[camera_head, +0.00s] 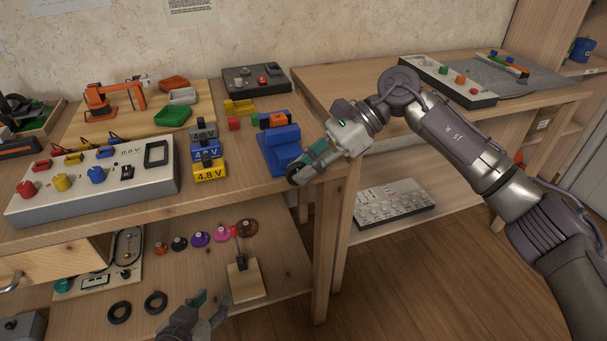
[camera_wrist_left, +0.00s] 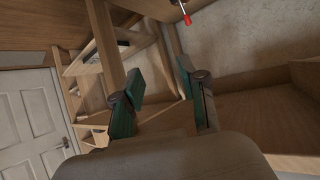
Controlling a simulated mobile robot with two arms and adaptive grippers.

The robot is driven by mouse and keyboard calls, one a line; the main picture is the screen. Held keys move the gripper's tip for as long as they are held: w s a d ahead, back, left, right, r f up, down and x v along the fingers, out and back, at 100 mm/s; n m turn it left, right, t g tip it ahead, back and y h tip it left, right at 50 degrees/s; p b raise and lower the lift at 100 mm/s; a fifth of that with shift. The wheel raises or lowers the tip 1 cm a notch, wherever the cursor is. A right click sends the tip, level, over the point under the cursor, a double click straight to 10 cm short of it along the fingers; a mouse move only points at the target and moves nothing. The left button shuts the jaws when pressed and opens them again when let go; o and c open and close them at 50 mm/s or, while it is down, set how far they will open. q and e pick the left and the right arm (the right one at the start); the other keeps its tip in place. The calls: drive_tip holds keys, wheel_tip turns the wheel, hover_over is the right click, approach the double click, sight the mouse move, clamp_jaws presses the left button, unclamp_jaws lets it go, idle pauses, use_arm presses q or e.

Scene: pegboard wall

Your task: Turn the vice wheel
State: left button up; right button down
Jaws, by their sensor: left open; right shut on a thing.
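The blue vice (camera_head: 279,148) stands at the right front edge of the left table in the head view. Its dark wheel (camera_head: 293,176) is at the front end, partly hidden by my right gripper. My right gripper (camera_head: 301,174) comes in from the right, and its fingers are shut on the wheel. My left gripper (camera_head: 212,303) is low at the bottom of the head view, in front of the lower shelf, open and empty. In the left wrist view its green-padded fingers (camera_wrist_left: 158,103) are spread with nothing between them.
A grey control box (camera_head: 95,188) and several battery blocks (camera_head: 208,153) stand left of the vice. The lower shelf holds coloured discs (camera_head: 200,239), a wooden block stand (camera_head: 245,278) and black rings (camera_head: 119,312). A second table (camera_head: 335,85) stands at the right.

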drive_tip(key=shift+w+d+f+g+y+b, duration=0.1)
drive_tip(key=shift+f+g+y+b, duration=0.2)
drive_tip(key=shift+y+b, duration=0.85)
drive_tip(key=shift+g+y+b, duration=0.3)
drive_tip(key=shift+y+b, duration=0.35)
drive_tip(key=shift+b, duration=0.25)
use_arm(q)
drive_tip(key=d+r+t+h, duration=0.3)
drive_tip(key=r+t, duration=0.9)
drive_tip(key=r, duration=0.6)
drive_tip(key=shift+w+r+m+t+h, duration=0.3)
drive_tip(key=shift+w+t+h, duration=0.1)
drive_tip(key=shift+h, duration=0.3)
use_arm(e)
drive_tip(key=shift+r, duration=0.1)
drive_tip(key=c, duration=1.4)
unclamp_jaws()
drive_tip(key=v, duration=1.2)
use_arm(q)
drive_tip(key=shift+d, duration=0.1)
use_arm(e)
drive_tip(key=shift+d, duration=0.2)
